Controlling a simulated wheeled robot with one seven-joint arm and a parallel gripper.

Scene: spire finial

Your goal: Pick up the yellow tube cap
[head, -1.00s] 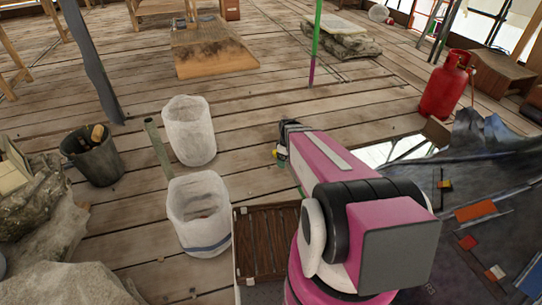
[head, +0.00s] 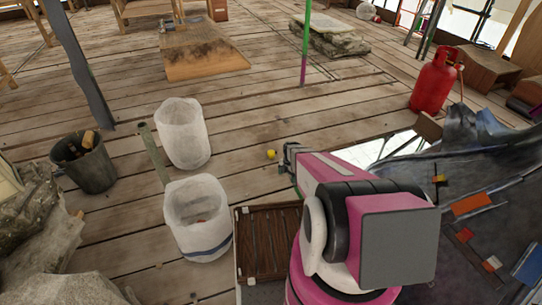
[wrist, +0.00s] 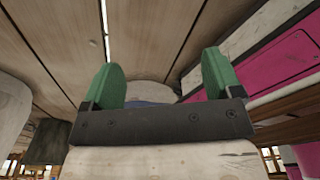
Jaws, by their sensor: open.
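The small yellow tube cap (head: 271,154) shows in the head view, just left of the end of my arm, over the plank floor. I cannot tell whether it rests on the floor. My gripper (head: 284,169) is partly hidden behind my pink arm, a little right of and below the cap in the picture. In the wrist view my gripper (wrist: 160,68) has two green fingers spread wide apart. A pale, bluish rounded shape lies behind the gap; I cannot tell what it is. The yellow cap does not show in the wrist view.
Two white bins (head: 183,135) (head: 198,220) stand left of my arm, with a green tube (head: 154,152) beside them. A dark bucket (head: 84,163) is farther left. Floor beyond the cap is clear.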

